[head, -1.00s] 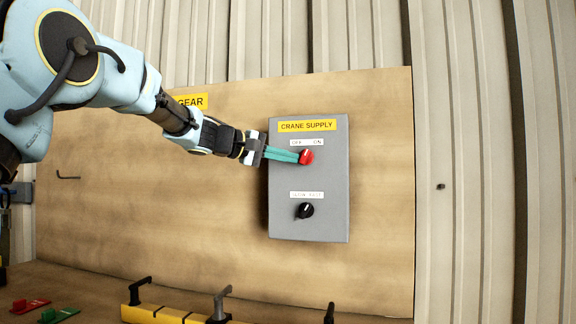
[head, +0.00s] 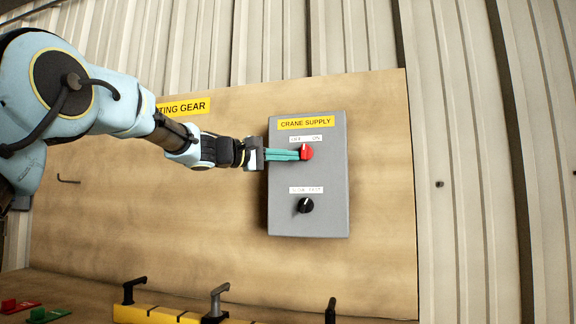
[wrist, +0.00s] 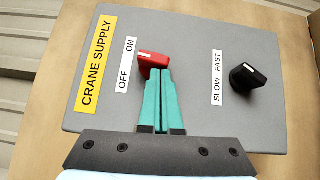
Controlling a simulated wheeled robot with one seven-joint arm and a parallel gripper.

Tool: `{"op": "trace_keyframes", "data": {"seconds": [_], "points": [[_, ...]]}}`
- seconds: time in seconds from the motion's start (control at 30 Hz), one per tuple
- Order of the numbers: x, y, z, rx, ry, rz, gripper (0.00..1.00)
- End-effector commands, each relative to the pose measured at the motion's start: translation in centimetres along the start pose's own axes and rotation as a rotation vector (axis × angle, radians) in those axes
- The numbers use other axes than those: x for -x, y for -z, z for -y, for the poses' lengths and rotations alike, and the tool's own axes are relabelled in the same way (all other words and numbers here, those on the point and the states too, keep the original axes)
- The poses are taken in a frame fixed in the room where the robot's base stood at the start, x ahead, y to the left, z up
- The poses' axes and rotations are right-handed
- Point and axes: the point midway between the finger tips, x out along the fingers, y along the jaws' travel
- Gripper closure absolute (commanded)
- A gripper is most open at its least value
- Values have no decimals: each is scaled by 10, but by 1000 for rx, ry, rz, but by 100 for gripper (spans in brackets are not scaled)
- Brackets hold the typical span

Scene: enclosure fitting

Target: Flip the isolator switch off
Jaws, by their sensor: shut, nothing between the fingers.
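The grey CRANE SUPPLY box (head: 335,175) is mounted on the wooden board. Its red switch (head: 307,153) sits below a white OFF/ON label, with OFF on the left. In the wrist view the red switch (wrist: 151,62) has its white mark towards the label, nearer the ON end than the OFF end. My gripper (head: 299,155) reaches in from the left, its teal fingers closed together and empty. In the wrist view the fingertips (wrist: 160,72) are at the red switch's side and overlap its edge; I cannot tell whether they touch.
A black SLOW/FAST knob (head: 305,205) is lower on the same box. A yellow bar with several upright handles (head: 216,300) stands below on the bench. Red (head: 18,306) and green (head: 48,315) pieces lie at the lower left. The board right of the box is clear.

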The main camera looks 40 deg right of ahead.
Motion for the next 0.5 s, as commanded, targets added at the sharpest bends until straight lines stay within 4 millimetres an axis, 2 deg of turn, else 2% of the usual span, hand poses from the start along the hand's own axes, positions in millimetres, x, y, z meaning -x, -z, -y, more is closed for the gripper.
{"op": "trace_keyframes", "data": {"seconds": [0.1, 0.5], "points": [[0, 0, 6, 26, -26, 1, 100], [-1, -2, 10, 104, -105, 1, 100]]}}
